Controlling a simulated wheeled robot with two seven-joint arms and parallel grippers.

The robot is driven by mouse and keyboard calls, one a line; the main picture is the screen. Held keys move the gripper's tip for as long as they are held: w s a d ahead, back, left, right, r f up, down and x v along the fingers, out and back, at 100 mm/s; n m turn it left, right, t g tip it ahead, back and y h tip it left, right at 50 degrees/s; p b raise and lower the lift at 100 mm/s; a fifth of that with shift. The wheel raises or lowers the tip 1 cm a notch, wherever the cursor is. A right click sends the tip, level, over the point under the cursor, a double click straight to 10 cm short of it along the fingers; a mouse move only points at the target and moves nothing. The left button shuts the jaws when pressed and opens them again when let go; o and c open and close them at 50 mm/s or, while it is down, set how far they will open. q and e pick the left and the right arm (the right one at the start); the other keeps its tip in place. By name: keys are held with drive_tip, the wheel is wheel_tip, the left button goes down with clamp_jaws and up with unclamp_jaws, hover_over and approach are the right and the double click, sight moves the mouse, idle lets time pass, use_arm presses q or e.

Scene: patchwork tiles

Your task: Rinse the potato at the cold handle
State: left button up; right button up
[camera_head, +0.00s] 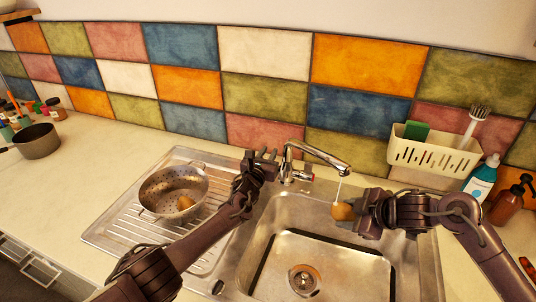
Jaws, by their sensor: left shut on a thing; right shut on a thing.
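The potato (342,211) is brown and sits at the tips of my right gripper (352,210), which is shut on it. It is under the tap spout (340,168), over the sink basin. A thin stream of water (338,188) falls from the spout onto the potato. My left gripper (262,163) is at the left side of the tap (289,160), shut on the handle there, which the fingers mostly hide. The handle on the tap's right side (308,178) has a red mark and is free.
A metal colander (157,190) with another brown potato (183,202) stands on the drainboard (115,232), left of my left arm. A cream caddy (432,158) with a sponge and brush, and soap bottles (481,178), are at right. A dark pot (37,141) stands far left.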

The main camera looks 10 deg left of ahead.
use_arm(q)
drive_tip(key=shift+s+t, duration=0.25)
drive_tip(key=shift+t, duration=0.25)
drive_tip(key=o, duration=1)
drive_tip(key=shift+s+a, duration=0.1)
drive_tip(key=shift+s+a, duration=0.2)
drive_tip(key=shift+s, duration=0.2)
drive_tip(key=shift+s+a+f, duration=0.1)
drive_tip(key=shift+s+a, duration=0.05)
drive_tip(key=shift+s, duration=0.9)
drive_tip(key=shift+s+a+f, duration=0.15)
drive_tip(key=shift+s+a, duration=0.05)
drive_tip(key=shift+s, duration=0.85)
drive_tip(key=shift+s+a+f, duration=0.1)
drive_tip(key=shift+s+a, duration=0.05)
drive_tip(key=shift+s, duration=0.9)
